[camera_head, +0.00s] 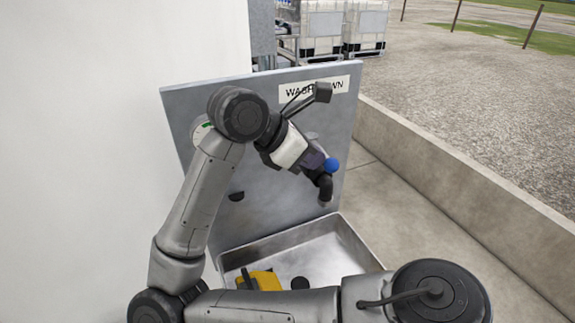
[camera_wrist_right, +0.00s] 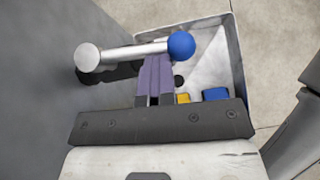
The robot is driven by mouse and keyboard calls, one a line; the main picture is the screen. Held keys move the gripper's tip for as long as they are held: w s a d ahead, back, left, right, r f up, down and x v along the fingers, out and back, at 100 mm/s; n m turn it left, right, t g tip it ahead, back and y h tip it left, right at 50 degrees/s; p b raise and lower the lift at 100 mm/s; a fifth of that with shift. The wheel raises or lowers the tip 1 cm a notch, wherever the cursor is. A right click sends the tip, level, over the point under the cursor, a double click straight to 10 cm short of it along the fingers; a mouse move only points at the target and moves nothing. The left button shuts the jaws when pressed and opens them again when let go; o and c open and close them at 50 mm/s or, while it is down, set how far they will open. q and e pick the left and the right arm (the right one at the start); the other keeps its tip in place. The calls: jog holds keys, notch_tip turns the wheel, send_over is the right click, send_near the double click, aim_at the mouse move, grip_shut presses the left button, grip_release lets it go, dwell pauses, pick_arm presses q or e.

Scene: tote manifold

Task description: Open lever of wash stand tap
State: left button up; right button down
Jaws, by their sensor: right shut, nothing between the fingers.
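The wash stand has a grey back panel (camera_head: 270,200) with a sign (camera_head: 298,92), partly hidden by my arm, and a metal basin (camera_head: 350,240) below. The tap lever is a silver rod (camera_wrist_right: 130,51) with a blue ball (camera_wrist_right: 181,46) at its end; the ball also shows in the head view (camera_head: 332,165). A dark bent spout (camera_head: 326,187) is just below the ball. My right gripper (camera_wrist_right: 154,62) is shut and empty, with its purple fingertips right at the rod beside the ball. I cannot tell whether they touch it. My left gripper is out of view.
A yellow object (camera_head: 265,281) lies in the basin; a blue object (camera_wrist_right: 215,94) shows there in the wrist view. A white wall (camera_head: 80,120) stands at the left. A low concrete kerb (camera_head: 450,165) runs along the right, with bare floor between.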

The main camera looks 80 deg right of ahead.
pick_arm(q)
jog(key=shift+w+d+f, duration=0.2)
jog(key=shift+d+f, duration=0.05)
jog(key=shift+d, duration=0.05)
pick_arm(e)
jog(key=shift+s+d, duration=0.15)
jog(key=shift+s, duration=0.1)
jog(key=shift+f, duration=0.1)
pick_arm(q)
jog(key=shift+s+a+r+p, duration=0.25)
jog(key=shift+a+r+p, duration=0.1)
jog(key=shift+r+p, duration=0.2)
pick_arm(e)
jog(key=w+a+f+v, duration=0.1)
jog(key=f+v, duration=0.1)
jog(key=v, duration=1)
jog(key=shift+w+a, duration=0.25)
jog(key=shift+a, duration=0.25)
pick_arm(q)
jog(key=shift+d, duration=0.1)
pick_arm(e)
jog(key=shift+r, duration=0.1)
